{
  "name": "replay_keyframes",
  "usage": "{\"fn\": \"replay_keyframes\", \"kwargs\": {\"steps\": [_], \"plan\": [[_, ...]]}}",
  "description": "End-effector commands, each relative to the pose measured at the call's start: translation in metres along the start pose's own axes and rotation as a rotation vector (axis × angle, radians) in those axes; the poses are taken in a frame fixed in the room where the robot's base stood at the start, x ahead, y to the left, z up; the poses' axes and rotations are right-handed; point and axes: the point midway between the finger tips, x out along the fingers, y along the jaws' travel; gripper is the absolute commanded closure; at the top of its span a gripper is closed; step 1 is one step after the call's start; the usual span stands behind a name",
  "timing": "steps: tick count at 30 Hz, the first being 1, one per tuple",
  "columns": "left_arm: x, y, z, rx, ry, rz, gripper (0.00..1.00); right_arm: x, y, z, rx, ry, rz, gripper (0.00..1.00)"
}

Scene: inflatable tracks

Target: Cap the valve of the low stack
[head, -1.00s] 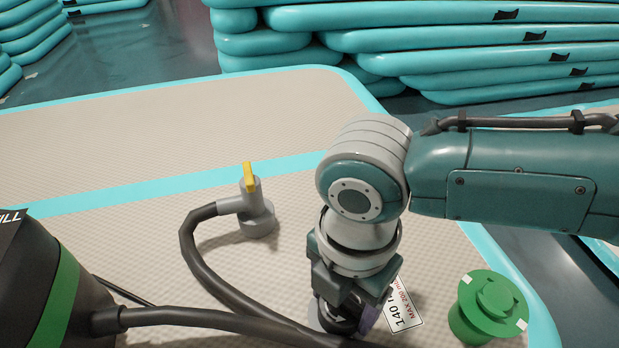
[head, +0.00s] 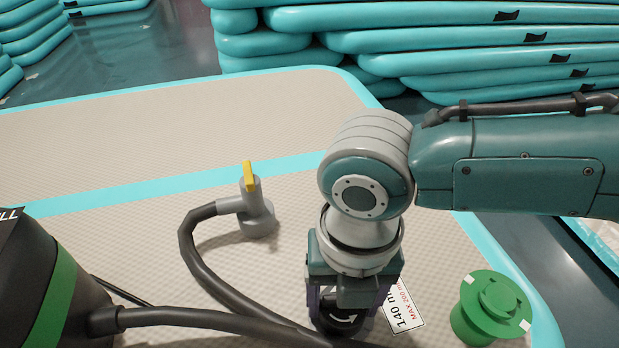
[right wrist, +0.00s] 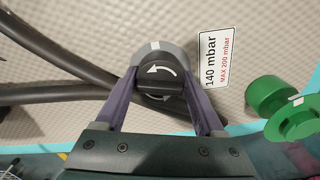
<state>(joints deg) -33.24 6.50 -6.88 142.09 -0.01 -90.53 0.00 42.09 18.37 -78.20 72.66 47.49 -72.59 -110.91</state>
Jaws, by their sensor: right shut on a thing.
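My right gripper (head: 347,308) points down over the mat, its two purple fingers shut on opposite sides of a black fitting (right wrist: 159,92) with white curved arrows. In the head view the fitting is mostly hidden by the gripper. A green cap-like piece (head: 490,307), a flanged cylinder with a knob and white marks, stands right of the gripper; green parts (right wrist: 268,95) also show in the right wrist view. My left gripper is not in view.
A label reading 140 mbar, MAX 200 mbar (head: 404,312) lies beside the fitting. A grey nozzle with a yellow lever (head: 254,205) stands left on the beige mat (head: 130,135). A black and green container (head: 50,300) is at lower left. Teal inflatable stacks (head: 450,45) fill the back.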

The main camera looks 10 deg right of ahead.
Motion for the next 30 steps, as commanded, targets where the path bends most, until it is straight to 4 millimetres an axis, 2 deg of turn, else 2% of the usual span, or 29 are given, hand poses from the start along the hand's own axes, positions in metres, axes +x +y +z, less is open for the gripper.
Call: {"fn": "replay_keyframes", "kwargs": {"steps": [1, 2, 9, 16, 19, 30], "plan": [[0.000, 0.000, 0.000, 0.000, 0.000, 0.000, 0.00, 0.000, 0.000, 0.000, 0.001, 0.000, 0.000, 0.82], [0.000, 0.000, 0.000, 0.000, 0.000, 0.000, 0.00, 0.000, 0.000, 0.000, 0.001, 0.000, 0.000, 0.26], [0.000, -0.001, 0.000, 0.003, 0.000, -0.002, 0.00, 0.000, 0.000, 0.000, 0.003, 0.000, 0.000, 0.00], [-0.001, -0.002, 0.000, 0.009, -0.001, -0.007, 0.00, -0.001, 0.000, 0.000, 0.004, 0.000, 0.000, 0.00], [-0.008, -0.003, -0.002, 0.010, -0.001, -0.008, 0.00, -0.011, 0.000, 0.000, 0.003, -0.001, 0.001, 0.00], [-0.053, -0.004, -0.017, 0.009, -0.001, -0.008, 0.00, -0.083, 0.000, 0.001, 0.002, -0.002, 0.001, 0.00]]}}
